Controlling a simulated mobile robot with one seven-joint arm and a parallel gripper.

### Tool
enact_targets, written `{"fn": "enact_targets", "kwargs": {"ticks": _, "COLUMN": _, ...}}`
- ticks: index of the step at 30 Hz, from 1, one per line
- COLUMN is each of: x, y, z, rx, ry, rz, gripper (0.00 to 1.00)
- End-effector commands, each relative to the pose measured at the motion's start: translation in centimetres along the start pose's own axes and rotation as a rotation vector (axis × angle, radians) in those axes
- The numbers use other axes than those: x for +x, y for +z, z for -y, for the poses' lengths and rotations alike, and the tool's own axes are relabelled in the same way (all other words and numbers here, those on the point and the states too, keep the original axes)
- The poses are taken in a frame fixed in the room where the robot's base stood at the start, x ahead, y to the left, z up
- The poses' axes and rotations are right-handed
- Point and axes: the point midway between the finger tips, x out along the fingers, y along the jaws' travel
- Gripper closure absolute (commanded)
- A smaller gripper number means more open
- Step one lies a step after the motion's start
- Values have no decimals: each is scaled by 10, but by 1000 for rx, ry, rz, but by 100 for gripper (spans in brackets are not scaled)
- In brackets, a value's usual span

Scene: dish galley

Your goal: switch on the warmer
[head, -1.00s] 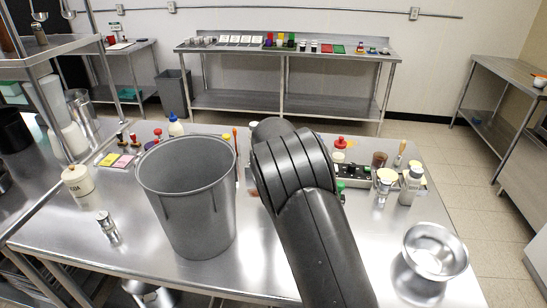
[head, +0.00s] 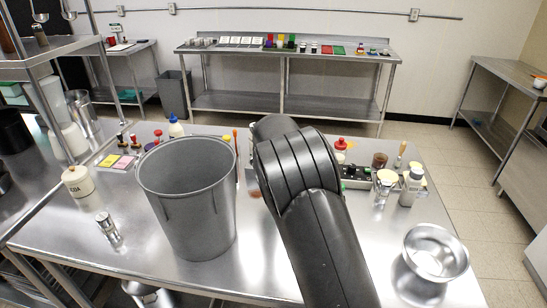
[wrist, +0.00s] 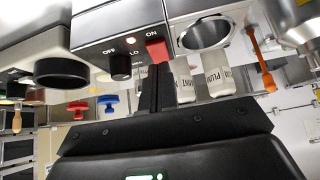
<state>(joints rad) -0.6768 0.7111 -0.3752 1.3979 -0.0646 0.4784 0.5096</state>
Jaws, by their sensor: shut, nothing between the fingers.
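The warmer (wrist: 97,27) shows in the wrist view as a grey box with a dark front panel marked OFF, LO and ON. A black knob (wrist: 120,66) sits on the panel, with a red switch (wrist: 157,50) to its right near the ON mark. A small light spot shows above the knob; I cannot tell whether it is a lit lamp. My gripper (wrist: 155,72) is shut and empty, its fingertips at the lower edge of the red switch. I cannot tell whether they touch it. In the head view my arm hides the gripper and the warmer.
In the head view a large grey bin (head: 188,205) stands on the steel table left of my arm. A steel bowl (head: 435,252) stands at the right. Labelled white containers (wrist: 216,76) and an orange utensil (wrist: 262,58) are right of the switch in the wrist view.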

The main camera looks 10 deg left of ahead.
Motion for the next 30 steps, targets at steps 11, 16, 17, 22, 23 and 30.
{"fn": "enact_targets", "kwargs": {"ticks": 11, "x": -64, "y": -9, "z": 1, "rx": -2, "ry": -3, "rz": -2, "gripper": 100}}
{"fn": "enact_targets", "kwargs": {"ticks": 16, "x": -95, "y": 0, "z": 2, "rx": -2, "ry": -3, "rz": -2, "gripper": 100}}
{"fn": "enact_targets", "kwargs": {"ticks": 17, "x": -99, "y": 1, "z": 1, "rx": -1, "ry": -3, "rz": -2, "gripper": 100}}
{"fn": "enact_targets", "kwargs": {"ticks": 22, "x": -119, "y": 7, "z": 0, "rx": -1, "ry": -1, "rz": -1, "gripper": 100}}
{"fn": "enact_targets", "kwargs": {"ticks": 23, "x": -121, "y": 8, "z": 0, "rx": -1, "ry": -1, "rz": -1, "gripper": 100}}
{"fn": "enact_targets", "kwargs": {"ticks": 30, "x": -128, "y": 10, "z": 0, "rx": 0, "ry": -1, "rz": -1, "gripper": 100}}
